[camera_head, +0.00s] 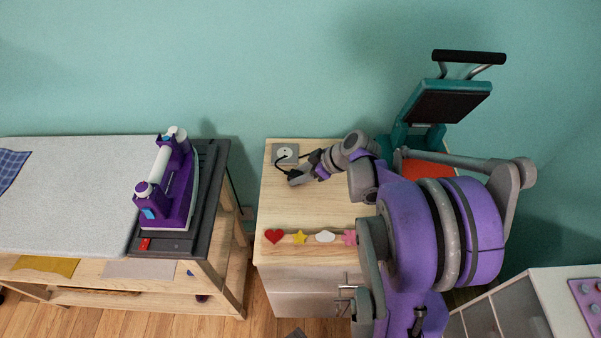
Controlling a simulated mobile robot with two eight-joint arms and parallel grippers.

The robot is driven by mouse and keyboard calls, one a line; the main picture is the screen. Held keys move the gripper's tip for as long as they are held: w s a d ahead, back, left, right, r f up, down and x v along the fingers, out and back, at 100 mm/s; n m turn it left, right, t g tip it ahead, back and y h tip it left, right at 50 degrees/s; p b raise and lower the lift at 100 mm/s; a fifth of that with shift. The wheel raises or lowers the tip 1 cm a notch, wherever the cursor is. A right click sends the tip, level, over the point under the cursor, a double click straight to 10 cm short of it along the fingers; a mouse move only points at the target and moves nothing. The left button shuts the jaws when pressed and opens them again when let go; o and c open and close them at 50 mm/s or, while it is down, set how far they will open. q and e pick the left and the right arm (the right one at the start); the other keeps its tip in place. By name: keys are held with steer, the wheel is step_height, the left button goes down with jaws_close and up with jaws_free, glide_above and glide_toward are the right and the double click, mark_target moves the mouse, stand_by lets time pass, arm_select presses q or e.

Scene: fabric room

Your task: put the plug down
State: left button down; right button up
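My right gripper (294,177) hangs over the left back part of the wooden cabinet top (278,202), just in front of a grey wall-type socket (285,153) with a white round face. The gripper points down and to the left, and it is small and dark here. A thin dark piece shows at its tip; I cannot tell whether this is the plug or a finger. The plug is not clearly seen anywhere else. I cannot tell whether the fingers are open or shut. My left gripper is not in view.
A purple iron (169,182) stands on a dark rest at the right end of the ironing board (75,190). A teal machine (440,105) with a black handle is at the back right. Heart, star, cloud and flower shapes line the cabinet's front edge. A white cabinet (556,300) is lower right.

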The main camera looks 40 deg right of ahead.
steer(key=o, duration=0.3)
steer(key=shift+r, duration=0.35)
steer(key=p+v, duration=0.2)
steer(key=v, duration=1)
steer(key=s+a+f+m+g+h, duration=0.1)
steer(key=s+a+f, duration=0.1)
steer(key=a, duration=0.5)
steer(key=s+a+f+m+h, duration=0.1)
steer(key=s+a+m, duration=0.1)
steer(key=s+a, duration=0.2)
steer(key=s+a+f+m+g+h, duration=0.1)
steer(key=s+a+f+m, duration=0.1)
steer(key=a, duration=0.8)
steer(key=shift+s+a+f+g+h, duration=0.25)
steer(key=shift+s+f+g+h, duration=0.05)
steer(key=shift+s, duration=0.1)
steer(key=shift+s+a+f+m, duration=0.15)
steer(key=shift+s+a+m, duration=0.15)
steer(key=shift+a, duration=0.1)
